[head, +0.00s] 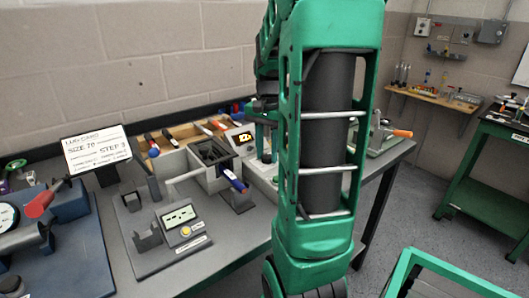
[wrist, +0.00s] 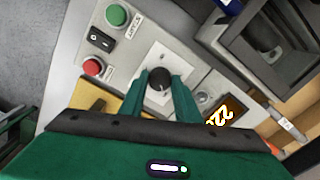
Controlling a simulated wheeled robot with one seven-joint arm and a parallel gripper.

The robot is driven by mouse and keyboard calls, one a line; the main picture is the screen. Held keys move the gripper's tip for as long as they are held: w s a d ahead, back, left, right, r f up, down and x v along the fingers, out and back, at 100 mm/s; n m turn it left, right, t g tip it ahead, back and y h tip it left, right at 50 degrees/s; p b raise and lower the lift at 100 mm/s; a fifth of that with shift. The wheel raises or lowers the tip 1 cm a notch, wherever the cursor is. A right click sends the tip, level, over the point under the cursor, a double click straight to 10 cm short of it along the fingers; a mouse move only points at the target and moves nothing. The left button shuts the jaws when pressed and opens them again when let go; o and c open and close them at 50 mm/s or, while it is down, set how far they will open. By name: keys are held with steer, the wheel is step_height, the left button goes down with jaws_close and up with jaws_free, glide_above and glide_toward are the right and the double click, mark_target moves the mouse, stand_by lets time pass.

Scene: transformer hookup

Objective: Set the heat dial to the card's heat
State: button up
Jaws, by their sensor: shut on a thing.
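The heat dial (wrist: 159,82) is a dark round knob on a white square plate in the wrist view. My gripper (wrist: 161,90) has its two green fingers on either side of the knob, shut on it. A lit amber display (wrist: 228,110) beside the dial shows orange-white digits, which look like 222 but are tilted and hard to read. The white card (head: 97,149) stands on the left of the bench in the head view. It reads "SIZE 70" and "STEP 3"; its smaller lines are too small to read. In the head view, my arm hides the dial.
On the panel are a green button (wrist: 116,15), a black rocker switch (wrist: 100,39) and a red button (wrist: 93,66). A grey open-topped box (head: 211,157) stands beside the panel. A meter stand (head: 179,216) is at the bench front.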

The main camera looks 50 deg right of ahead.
mark_target(266, 156)
steer(key=shift+w+r, duration=0.1)
steer(key=shift+w, duration=0.05)
steer(key=o, duration=1)
steer(key=shift+o, duration=0.2)
step_height(266, 156, up, 11)
steer(key=shift+f, duration=0.2)
